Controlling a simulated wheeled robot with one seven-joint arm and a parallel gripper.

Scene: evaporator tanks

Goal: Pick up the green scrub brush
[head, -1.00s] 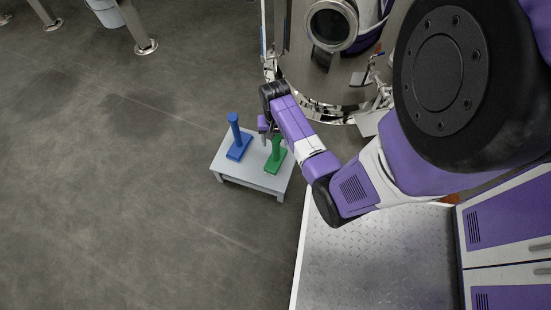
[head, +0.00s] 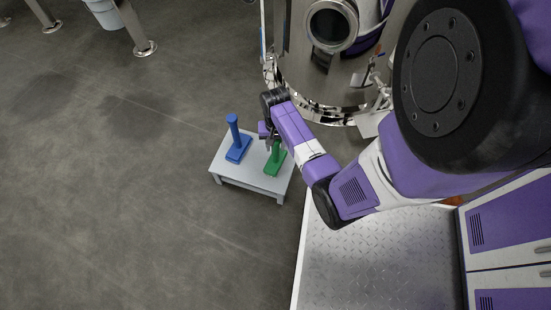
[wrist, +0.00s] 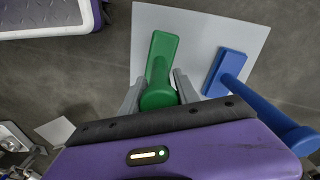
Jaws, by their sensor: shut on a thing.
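The green scrub brush (head: 275,161) stands upright on a small grey table (head: 235,177), its flat base on the top. In the wrist view the brush (wrist: 160,58) shows its base and the round end of its handle. My gripper (head: 269,141) is at the handle, coming from above. In the wrist view my gripper (wrist: 159,97) has one finger on each side of the handle, shut on it. In the head view my arm partly hides the handle.
A blue scrub brush (head: 237,146) stands on the same table, left of the green one; it also shows in the wrist view (wrist: 229,75). A steel tank (head: 300,80) stands behind. A metal tread-plate platform (head: 370,260) is at the right front. The floor at left is open.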

